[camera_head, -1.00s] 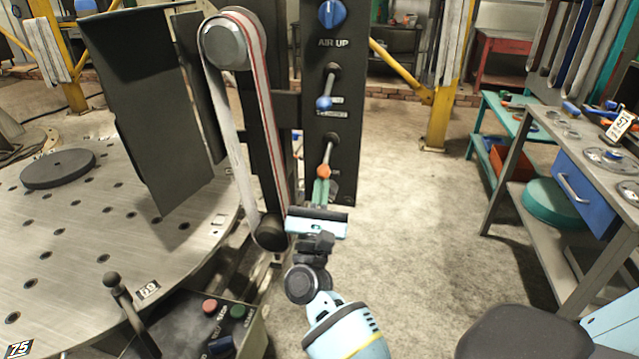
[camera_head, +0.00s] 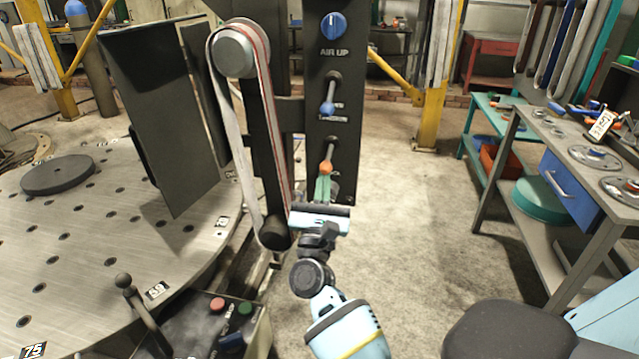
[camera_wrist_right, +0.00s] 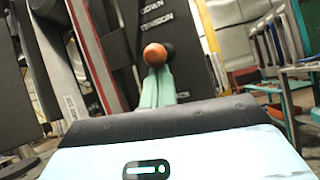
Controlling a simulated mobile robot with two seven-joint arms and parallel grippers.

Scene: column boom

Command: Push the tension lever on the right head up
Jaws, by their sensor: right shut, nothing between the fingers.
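The right head is a dark upright panel (camera_head: 349,140) with a blue dial and two levers. The lower lever has an orange knob (camera_head: 326,166) and hangs down from its pivot. In the right wrist view the orange knob (camera_wrist_right: 155,54) sits below lettering that reads TENSION. My right gripper (camera_head: 323,184) is shut and empty, its green fingers pointing up right under the orange knob. In the wrist view the fingertips (camera_wrist_right: 158,74) meet the knob's underside or nearly so; contact is not certain. My left gripper is not in view.
A blue-knobbed lever (camera_head: 327,109) sits above on the same panel. The belt (camera_head: 268,110) on its rollers stands close left of my right gripper. A control box (camera_head: 215,325) with buttons and a round plate table (camera_head: 100,235) lie left. Floor right of the panel is clear.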

